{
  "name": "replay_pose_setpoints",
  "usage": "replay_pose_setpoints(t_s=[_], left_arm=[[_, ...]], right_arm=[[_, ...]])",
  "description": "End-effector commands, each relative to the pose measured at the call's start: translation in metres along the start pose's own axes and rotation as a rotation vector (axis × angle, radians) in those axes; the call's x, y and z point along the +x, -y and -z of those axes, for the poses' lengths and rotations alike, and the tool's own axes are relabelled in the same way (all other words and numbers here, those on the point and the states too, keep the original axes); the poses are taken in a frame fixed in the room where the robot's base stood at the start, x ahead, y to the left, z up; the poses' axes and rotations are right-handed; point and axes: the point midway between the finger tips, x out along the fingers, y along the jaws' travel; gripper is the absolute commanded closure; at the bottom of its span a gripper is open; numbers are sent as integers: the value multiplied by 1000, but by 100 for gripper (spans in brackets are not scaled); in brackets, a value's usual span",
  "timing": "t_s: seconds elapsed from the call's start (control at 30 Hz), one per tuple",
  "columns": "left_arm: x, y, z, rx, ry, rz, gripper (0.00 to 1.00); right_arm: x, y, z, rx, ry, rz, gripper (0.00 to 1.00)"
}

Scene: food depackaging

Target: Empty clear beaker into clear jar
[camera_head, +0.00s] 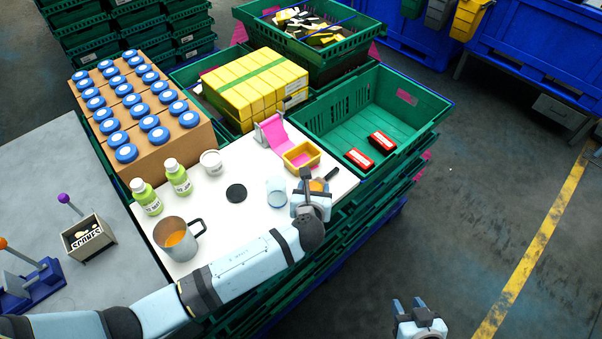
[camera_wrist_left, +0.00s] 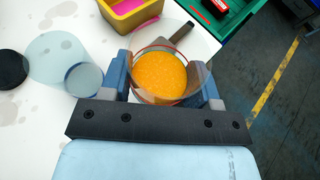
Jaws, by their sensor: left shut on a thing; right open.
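My left gripper (camera_head: 314,189) is shut on the clear beaker (camera_wrist_left: 190,52), which holds orange contents at its bottom. The beaker also shows, partly hidden by the gripper, in the head view (camera_head: 318,185). The left wrist view shows the fingers (camera_wrist_left: 165,80) on either side of it. The clear jar (camera_head: 276,191) stands on the white table just left of the gripper; in the left wrist view (camera_wrist_left: 62,58) it is left of the beaker and looks empty of orange. My right gripper (camera_head: 410,309) is open and empty, over the floor at the bottom right.
A black lid (camera_head: 236,193) lies left of the jar. A metal mug (camera_head: 180,239) with orange contents, green bottles (camera_head: 146,197) and a white tub (camera_head: 211,162) stand further left. A yellow tray (camera_head: 301,156) and a dark handle (camera_head: 332,174) are close behind the beaker.

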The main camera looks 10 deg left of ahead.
Motion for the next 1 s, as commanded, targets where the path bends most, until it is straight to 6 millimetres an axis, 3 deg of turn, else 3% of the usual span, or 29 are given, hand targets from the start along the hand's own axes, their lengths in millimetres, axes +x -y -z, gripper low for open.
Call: replay_pose_setpoints(t_s=[0.2,0.57,1.0], left_arm=[[0,-4,14,-4,0,-10,70],[1,-4,15,-13,0,-5,70],[5,-17,24,-184,-19,66,70]], right_arm=[[-2,-3,-1,0,6,-5,57],[-2,0,-1,-2,6,1,57],[-2,0,2,-4,-1,1,57]])
